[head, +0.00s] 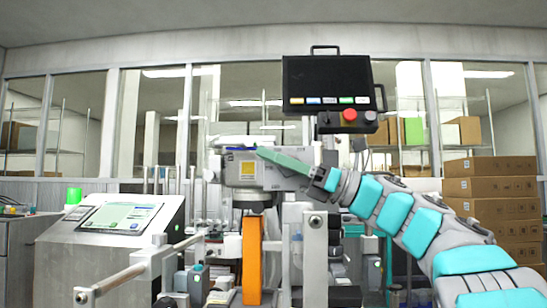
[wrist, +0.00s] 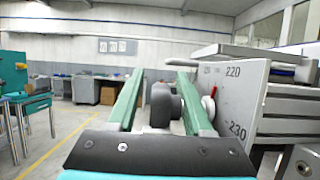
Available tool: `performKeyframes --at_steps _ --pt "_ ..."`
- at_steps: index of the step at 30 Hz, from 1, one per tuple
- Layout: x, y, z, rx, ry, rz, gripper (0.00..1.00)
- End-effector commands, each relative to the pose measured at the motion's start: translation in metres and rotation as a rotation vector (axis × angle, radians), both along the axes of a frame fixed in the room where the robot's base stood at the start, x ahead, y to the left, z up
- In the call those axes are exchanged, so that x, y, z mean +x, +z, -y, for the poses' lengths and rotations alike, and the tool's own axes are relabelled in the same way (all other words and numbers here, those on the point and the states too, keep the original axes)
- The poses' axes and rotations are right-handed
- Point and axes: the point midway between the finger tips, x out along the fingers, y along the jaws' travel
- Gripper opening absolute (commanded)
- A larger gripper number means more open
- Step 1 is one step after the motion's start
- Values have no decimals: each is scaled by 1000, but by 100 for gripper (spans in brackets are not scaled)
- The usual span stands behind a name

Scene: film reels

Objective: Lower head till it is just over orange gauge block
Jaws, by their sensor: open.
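The orange gauge block (head: 252,262) stands upright, tall and narrow, in the middle of the head view. The grey machine head (head: 243,172) is above it, and its dark round underside looks close to the block's top; I cannot tell the exact gap. My gripper (head: 262,151) reaches in from the right at the head's height. In the wrist view my gripper (wrist: 160,80) has its two green fingers apart, on either side of a dark round knob (wrist: 162,106). I cannot tell if they touch it.
A black control panel (head: 327,82) with a red button hangs above my gripper. A console with a screen (head: 120,217) stands at left, with a metal rail (head: 120,280) in front. Cardboard boxes (head: 490,190) are stacked at right. The wrist view shows open floor at left.

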Motion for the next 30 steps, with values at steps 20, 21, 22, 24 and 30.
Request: performKeyframes --at_steps 20,21,22,24,30 --pt "-2 0 0 -2 4 4 0" --pt "-2 0 0 -2 4 4 0" --pt "-2 0 0 -2 4 4 0" --pt "-3 0 -1 -3 5 4 0" --pt "-3 -1 0 -15 5 5 0"
